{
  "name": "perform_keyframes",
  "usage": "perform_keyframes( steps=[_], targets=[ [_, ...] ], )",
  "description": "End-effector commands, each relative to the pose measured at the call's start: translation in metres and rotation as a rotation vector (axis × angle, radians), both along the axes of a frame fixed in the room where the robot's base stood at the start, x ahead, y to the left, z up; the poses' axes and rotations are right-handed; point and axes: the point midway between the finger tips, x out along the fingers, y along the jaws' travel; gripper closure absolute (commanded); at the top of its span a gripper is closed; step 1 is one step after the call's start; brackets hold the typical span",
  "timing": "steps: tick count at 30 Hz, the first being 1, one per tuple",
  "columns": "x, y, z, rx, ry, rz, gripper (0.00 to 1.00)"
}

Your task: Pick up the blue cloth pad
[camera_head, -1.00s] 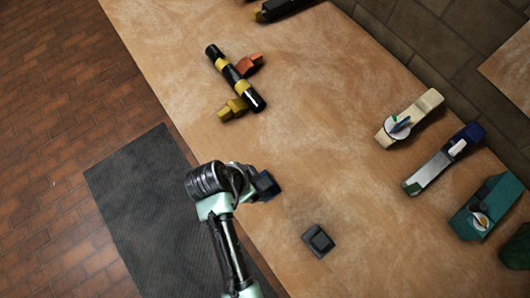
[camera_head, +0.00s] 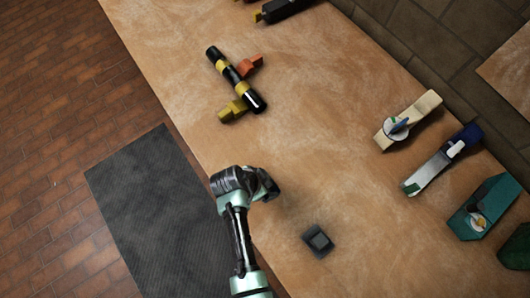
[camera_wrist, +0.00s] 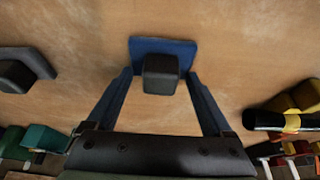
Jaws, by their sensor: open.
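The blue cloth pad (camera_wrist: 163,46) lies flat on the tan bench top in the wrist view, with a dark grey block (camera_wrist: 161,75) standing on it. My gripper (camera_wrist: 160,76) is open, one finger to each side of the block; no contact can be made out. In the head view my gripper (camera_head: 268,190) is over the bench near its left edge, and my wrist hides the pad there.
A dark grey pad with a block (camera_head: 318,240) lies to the lower right. A black and yellow cylinder (camera_head: 236,78) lies between yellow and orange pieces. Several tools, including a teal one (camera_head: 484,207), line the right side. The middle is clear.

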Motion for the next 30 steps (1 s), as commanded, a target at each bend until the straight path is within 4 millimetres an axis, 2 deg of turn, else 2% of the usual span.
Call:
perform_keyframes(
  steps=[2, 3, 15, 17, 25, 30],
  targets=[
    [0.0001, 0.0, 0.0002, 0.0, 0.0, 0.0, 0.15],
    [0.0001, 0.0, 0.0002, 0.0, 0.0, 0.0, 0.19],
    [-0.0001, 0.0002, 0.0005, 0.0, 0.0, 0.0, 0.91],
    [0.0, 0.0002, 0.0005, 0.0, 0.0, 0.0, 1.0],
    [0.0001, 0.0002, 0.0011, 0.001, -0.001, 0.0, 1.0],
    [0.0005, 0.0002, 0.0087, 0.0, -0.002, 0.001, 1.0]
  ],
)
